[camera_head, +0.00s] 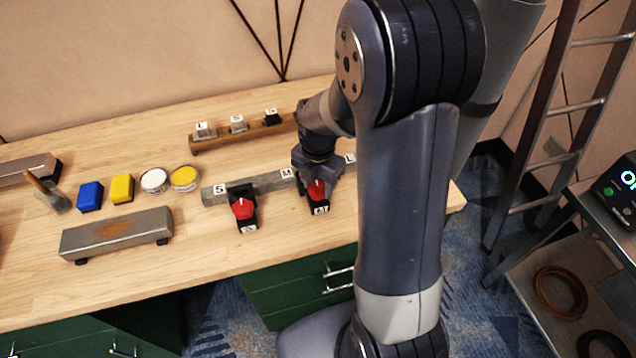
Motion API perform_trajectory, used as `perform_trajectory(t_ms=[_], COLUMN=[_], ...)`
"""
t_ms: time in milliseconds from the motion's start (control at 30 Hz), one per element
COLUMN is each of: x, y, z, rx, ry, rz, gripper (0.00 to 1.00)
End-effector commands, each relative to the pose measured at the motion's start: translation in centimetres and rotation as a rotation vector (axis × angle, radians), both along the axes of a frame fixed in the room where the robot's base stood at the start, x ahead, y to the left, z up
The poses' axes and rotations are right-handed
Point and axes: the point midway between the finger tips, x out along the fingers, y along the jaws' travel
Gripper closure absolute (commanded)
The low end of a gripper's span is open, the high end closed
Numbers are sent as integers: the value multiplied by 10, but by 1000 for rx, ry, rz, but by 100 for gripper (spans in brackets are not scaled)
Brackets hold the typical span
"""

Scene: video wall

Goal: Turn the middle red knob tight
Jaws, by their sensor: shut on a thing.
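The middle red knob (318,196) sits on a black block below the M label (286,174), at the front of a grey bar on the workbench. My gripper (317,182) reaches down over it from above and is shut on it. The gripper hides the knob's upper part, and a white mark shows on its front. The left red knob (242,209), below the S label (219,189), stands free with its white pointer showing. An L label (350,159) shows at the right; what is below it is hidden by my arm.
A wooden rack (220,137) with labelled S, M and L pieces stands behind. Blue (90,196) and yellow (122,188) blocks, round tins (185,178) and a rusty metal bar (117,234) lie left. A ladder (540,130) and side table stand right.

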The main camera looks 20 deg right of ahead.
Motion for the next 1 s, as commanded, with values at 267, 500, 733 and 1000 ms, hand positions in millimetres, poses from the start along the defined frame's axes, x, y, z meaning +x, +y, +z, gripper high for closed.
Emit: perform_trajectory(t_ms=[267,500,733,1000], x=[0,0,0,0], y=[0,0,0,0], z=[0,0,0,0], rx=[0,0,0,0], ry=[-1,-1,0,0], rz=[-217,-445,-664,-920], gripper=[80,80,80,80])
